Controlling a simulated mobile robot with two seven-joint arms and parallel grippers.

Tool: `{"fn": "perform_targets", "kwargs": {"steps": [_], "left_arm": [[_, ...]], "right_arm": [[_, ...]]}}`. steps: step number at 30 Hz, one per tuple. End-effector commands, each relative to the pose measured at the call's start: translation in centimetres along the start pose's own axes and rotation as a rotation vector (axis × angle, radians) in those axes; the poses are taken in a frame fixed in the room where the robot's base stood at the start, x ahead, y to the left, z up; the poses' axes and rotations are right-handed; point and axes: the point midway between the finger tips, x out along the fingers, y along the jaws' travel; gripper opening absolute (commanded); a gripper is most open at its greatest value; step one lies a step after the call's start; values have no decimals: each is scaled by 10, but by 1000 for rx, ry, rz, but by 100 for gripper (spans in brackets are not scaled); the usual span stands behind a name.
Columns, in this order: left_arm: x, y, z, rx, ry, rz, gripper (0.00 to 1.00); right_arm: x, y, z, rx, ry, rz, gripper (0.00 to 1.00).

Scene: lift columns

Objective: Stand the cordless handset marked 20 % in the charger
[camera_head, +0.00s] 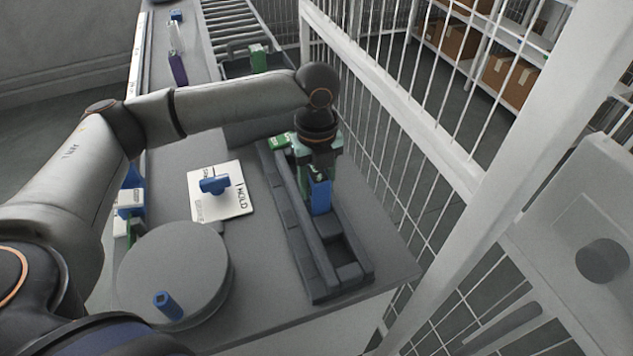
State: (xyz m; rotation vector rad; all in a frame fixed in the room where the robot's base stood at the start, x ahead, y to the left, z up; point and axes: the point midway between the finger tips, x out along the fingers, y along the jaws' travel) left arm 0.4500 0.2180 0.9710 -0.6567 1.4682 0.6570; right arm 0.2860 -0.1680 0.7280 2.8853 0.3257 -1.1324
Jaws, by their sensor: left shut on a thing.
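My left gripper (319,172) reaches in from the left and points down over the long dark grey rack (318,262), which looks like the charger. It is shut on a blue handset (320,197), which hangs upright below the fingers. The handset's lower end is at the rack's row of bays; I cannot tell whether it is seated or just above. Its marking is too small to read. A green block-like thing (279,142) with a pale label is at the rack's far end, partly behind the gripper. My right gripper is not in view.
A white board (238,204) marked HOLD bears a blue piece (214,184). A round grey disc (150,262) carries a blue piece (167,305). White-and-blue items (129,197) stand at the left edge. A white mesh fence (400,95) runs close along the table's right.

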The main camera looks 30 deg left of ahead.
Motion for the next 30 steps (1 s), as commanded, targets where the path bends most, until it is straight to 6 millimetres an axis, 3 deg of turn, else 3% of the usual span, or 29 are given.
{"fn": "perform_targets", "kwargs": {"steps": [14,15,23,30], "left_arm": [[6,0,0,-1,1,-1,0],[8,0,0,-1,0,0,48],[8,0,0,0,0,0,77],[7,0,0,0,0,-1,77]], "right_arm": [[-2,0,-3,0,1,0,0],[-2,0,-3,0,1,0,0],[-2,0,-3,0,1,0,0],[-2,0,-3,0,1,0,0]]}}
